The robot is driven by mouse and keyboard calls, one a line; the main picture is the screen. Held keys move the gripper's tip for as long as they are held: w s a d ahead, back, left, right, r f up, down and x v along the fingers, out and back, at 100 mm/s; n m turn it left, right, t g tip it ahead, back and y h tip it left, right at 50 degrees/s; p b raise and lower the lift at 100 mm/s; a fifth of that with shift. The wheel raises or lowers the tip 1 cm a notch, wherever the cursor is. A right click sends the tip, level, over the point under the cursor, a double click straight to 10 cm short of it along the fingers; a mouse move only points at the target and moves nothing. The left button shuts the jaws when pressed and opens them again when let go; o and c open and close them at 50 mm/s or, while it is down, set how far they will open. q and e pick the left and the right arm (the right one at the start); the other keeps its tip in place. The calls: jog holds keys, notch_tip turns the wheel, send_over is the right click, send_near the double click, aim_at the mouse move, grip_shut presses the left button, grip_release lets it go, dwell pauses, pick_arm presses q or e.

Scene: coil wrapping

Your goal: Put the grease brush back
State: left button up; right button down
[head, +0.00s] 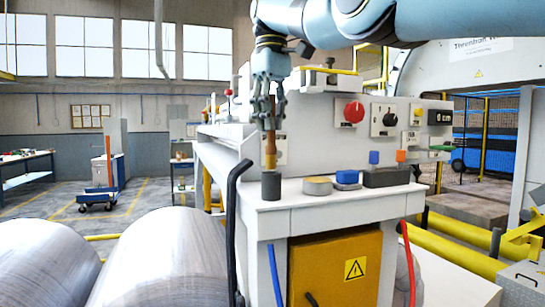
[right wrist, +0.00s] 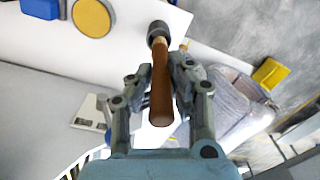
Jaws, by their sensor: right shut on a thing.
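The grease brush (head: 270,152) has a brown wooden handle and hangs upright. My right gripper (head: 268,110) is shut on its handle from above. In the right wrist view the brush handle (right wrist: 160,90) lies between the two fingers of the right gripper (right wrist: 157,75). The brush's lower end meets a dark grey cup (head: 271,187) on the white machine's ledge, and the bristles are hidden. The cup also shows in the right wrist view (right wrist: 158,28). I cannot tell how deep the brush sits in it. My left gripper is not in view.
On the ledge (head: 300,203) right of the cup stand a round tin (head: 317,186), a blue block (head: 346,178) and a dark grey box (head: 387,178). The control panel (head: 375,120) rises behind. A black bent bar (head: 231,220) stands left of the ledge.

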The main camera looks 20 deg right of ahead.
aim_at(271, 144)
jog(key=shift+f, duration=0.8)
notch_tip(271, 144, down, 5)
jog(key=b, duration=0.4)
jog(key=shift+r, duration=0.1)
jog(key=shift+w+b, duration=0.1)
jog(key=shift+b, duration=0.2)
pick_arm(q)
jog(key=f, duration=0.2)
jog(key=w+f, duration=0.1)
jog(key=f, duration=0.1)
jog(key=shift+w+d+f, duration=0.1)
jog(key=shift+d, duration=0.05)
pick_arm(e)
jog(key=shift+r, duration=0.15)
jog(key=shift+f, duration=0.2)
jog(key=c, duration=1.2)
grip_release()
jog(key=shift+c, duration=0.2)
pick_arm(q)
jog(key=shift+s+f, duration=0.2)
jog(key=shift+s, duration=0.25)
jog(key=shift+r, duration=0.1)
pick_arm(e)
jog(key=shift+r, duration=0.15)
